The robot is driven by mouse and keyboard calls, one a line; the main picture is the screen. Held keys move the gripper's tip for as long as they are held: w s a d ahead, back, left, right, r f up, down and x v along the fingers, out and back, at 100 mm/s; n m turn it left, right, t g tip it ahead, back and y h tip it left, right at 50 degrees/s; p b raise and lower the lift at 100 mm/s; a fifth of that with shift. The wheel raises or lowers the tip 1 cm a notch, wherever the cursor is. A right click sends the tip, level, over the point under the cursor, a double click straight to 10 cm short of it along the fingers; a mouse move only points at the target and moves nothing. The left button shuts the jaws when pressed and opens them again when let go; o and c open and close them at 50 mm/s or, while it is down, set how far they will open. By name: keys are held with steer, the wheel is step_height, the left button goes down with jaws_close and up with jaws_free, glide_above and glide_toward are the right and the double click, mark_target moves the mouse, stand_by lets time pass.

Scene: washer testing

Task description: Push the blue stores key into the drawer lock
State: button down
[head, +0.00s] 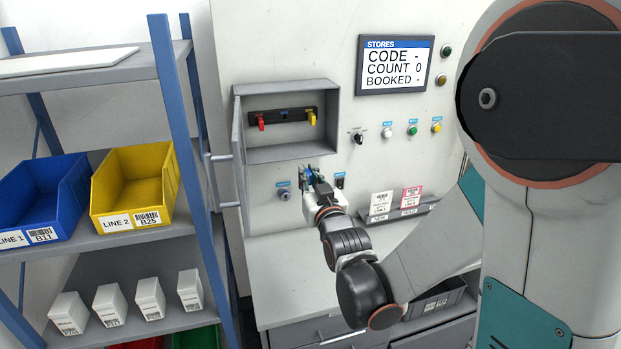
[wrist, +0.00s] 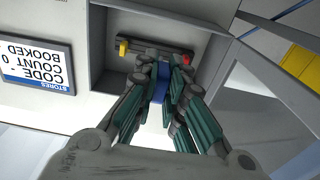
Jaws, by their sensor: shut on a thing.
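My gripper (head: 312,182) is in front of the grey wall panel, below the open key cabinet. In the wrist view, the teal-padded fingers of my gripper (wrist: 162,72) are closed around a blue piece, the blue key (wrist: 162,82). In the head view only a small bit of blue shows at the fingertips, and the key's tip is hidden. A round lock-like fitting (head: 284,193) under a blue label is on the panel just left of my gripper; I cannot tell whether it is the drawer lock. I cannot tell whether the key touches the panel.
The cabinet (head: 290,156) is open, its door swung out at left; a red key (head: 261,122) and a yellow key (head: 312,118) hang inside. A dark switch (head: 340,181) is right of my gripper. The bench top (head: 290,280) is clear below. A shelf with bins stands left.

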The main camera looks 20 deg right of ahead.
steer(key=w+a+f+b, duration=0.1)
steer(key=w+f+b, duration=0.6)
steer(key=f, duration=0.4)
steer(key=w+f+b, duration=0.5)
steer(key=f+b, duration=0.5)
steer(key=f, duration=0.1)
steer(key=w+p, duration=0.1)
steer(key=w, duration=0.4)
steer(key=shift+w+p, duration=0.35)
steer(key=shift+w, duration=0.05)
steer(key=shift+w+b, duration=0.6)
steer(key=shift+w, duration=1.4)
stand_by(2.0)
steer(key=c, duration=1.6)
jaws_free()
steer(key=shift+s, duration=0.1)
